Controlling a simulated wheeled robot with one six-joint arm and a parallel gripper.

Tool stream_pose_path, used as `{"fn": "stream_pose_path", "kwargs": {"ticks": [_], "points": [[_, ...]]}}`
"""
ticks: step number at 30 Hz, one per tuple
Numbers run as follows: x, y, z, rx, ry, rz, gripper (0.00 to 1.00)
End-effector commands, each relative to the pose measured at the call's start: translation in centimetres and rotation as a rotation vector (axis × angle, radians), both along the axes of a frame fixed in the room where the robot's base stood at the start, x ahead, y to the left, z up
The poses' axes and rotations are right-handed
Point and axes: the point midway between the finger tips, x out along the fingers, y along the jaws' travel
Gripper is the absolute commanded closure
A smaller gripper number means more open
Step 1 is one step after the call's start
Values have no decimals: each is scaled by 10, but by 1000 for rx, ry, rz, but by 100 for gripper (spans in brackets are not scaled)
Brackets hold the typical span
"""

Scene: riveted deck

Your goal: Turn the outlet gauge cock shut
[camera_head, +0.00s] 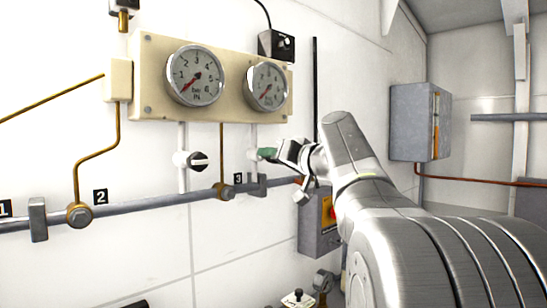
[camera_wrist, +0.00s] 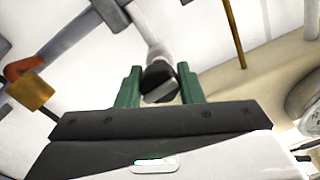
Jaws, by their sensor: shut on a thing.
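Two round pressure gauges, a left one (camera_head: 195,76) and a right one (camera_head: 267,86), sit on a cream panel. Below the left gauge, a cock with a black slotted knob (camera_head: 197,162) stands on a white stem. Below the right gauge, my gripper (camera_head: 268,154) is at the matching cock (camera_head: 253,154), whose knob is mostly hidden by the fingers in the head view. In the wrist view, the green fingers stand on either side of this black knob (camera_wrist: 160,83), shut on it. The knob's slot looks tilted there.
A grey pipe (camera_head: 140,205) with brass fittings and number labels runs along the wall below. A grey box with a yellow and red front (camera_head: 318,225) hangs below my gripper. A grey cabinet (camera_head: 410,122) is on the right.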

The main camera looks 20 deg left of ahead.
Motion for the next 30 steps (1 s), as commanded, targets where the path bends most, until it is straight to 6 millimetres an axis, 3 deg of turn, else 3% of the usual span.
{"fn": "stream_pose_path", "kwargs": {"ticks": [10,26,27,30], "points": [[0,0,-1,52,131,0,89],[0,0,-1,62,155,1,89],[0,0,-1,62,155,1,64],[0,0,-1,63,154,0,45]]}}
